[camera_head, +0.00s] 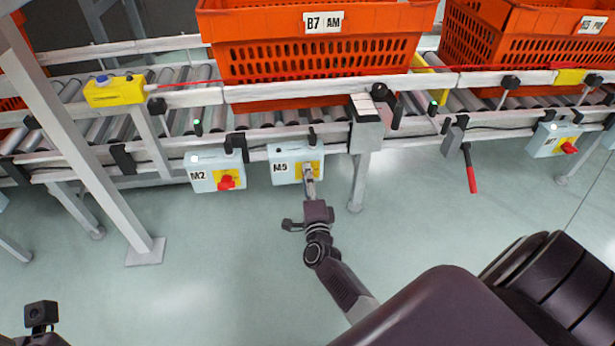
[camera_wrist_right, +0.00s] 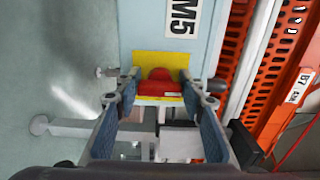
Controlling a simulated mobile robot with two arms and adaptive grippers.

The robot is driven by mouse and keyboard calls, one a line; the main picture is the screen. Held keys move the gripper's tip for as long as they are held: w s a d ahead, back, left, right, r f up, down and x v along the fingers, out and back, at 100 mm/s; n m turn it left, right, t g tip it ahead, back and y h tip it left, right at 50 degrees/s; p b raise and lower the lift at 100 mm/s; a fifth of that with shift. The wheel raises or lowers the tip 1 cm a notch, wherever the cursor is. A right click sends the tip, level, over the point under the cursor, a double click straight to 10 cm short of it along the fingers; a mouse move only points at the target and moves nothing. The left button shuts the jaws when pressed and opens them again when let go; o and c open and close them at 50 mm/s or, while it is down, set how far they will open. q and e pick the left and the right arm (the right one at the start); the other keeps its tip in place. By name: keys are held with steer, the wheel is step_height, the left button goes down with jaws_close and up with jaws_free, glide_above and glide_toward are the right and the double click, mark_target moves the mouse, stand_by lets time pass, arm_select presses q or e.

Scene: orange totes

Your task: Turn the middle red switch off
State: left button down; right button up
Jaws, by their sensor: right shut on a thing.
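The M5 switch box (camera_head: 283,169) is pale blue with a yellow plate and hangs under the conveyor rail, between the M2 box (camera_head: 202,176) on its left and another box (camera_head: 552,140) far right. My right gripper (camera_head: 309,178) reaches up to the M5 plate and hides its switch in the head view. In the wrist view the red switch (camera_wrist_right: 158,87) sits on the yellow plate (camera_wrist_right: 160,61), between the fingertips of my right gripper (camera_wrist_right: 159,84), which is shut on it. The M2 box shows its own red switch (camera_head: 227,183). My left gripper is out of view.
Orange totes (camera_head: 318,55) stand on the roller conveyor above the boxes. A grey post (camera_head: 85,150) stands at the left, and a red-handled lever (camera_head: 470,172) hangs to the right. The floor (camera_head: 200,280) below is clear.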

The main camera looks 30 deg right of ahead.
steer(key=shift+f, duration=0.1)
stand_by(0.3)
steer(key=o, duration=1.2)
steer(key=shift+c, duration=0.2)
steer(key=v, duration=1.2)
steer(key=shift+a, duration=0.15)
